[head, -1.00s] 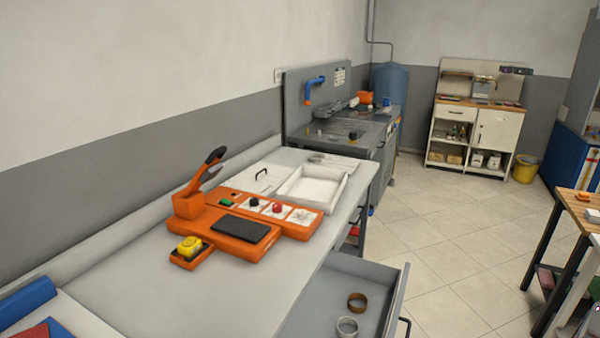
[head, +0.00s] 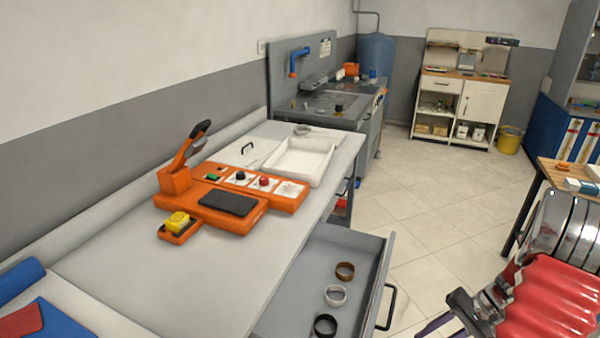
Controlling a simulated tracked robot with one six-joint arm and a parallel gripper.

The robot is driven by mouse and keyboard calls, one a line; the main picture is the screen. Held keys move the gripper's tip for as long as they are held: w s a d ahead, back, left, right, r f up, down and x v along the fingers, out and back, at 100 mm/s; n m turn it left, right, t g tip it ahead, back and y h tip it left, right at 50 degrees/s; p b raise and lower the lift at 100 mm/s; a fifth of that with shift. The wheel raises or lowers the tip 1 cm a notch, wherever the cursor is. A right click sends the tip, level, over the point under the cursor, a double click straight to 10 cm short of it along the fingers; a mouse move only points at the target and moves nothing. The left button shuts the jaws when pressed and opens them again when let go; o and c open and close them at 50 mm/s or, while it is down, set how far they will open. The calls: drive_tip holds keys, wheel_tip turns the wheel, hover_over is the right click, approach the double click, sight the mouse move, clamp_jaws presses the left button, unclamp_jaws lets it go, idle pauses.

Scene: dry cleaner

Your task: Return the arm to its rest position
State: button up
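A part of my own arm, with red ribbed bellows and chrome rings (head: 555,285), shows at the lower right. Dark fittings lie at its left end, and they do not show clearly as gripper fingers. My gripper itself is not seen, so what it holds is hidden. The visible arm part is over the floor area, right of the open drawer (head: 375,255) and apart from the counter (head: 130,275) in the picture.
An orange press device (head: 215,212) and a white tray (head: 300,162) are on the counter. The open drawer juts out and holds brown, silver and black rings. A wooden-topped table (head: 548,175) stands at right. Tiled floor (head: 430,190) is clear between.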

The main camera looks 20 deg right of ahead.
drive_tip(key=s+a+r+n+t+h, duration=0.1)
drive_tip(key=a+r+n+h, duration=0.3)
drive_tip(key=a+r, duration=0.9)
drive_tip(key=s+a+r+n+t+h, duration=0.2)
drive_tip(key=a+r+n, duration=0.5)
drive_tip(key=a+r, duration=0.7)
drive_tip(key=a+t+h, duration=0.1)
drive_tip(key=a+h, duration=0.1)
drive_tip(key=shift+s+a+r, duration=0.15)
drive_tip(key=shift+s+a, duration=0.05)
drive_tip(key=shift+a, duration=0.1)
drive_tip(key=shift+a, duration=0.1)
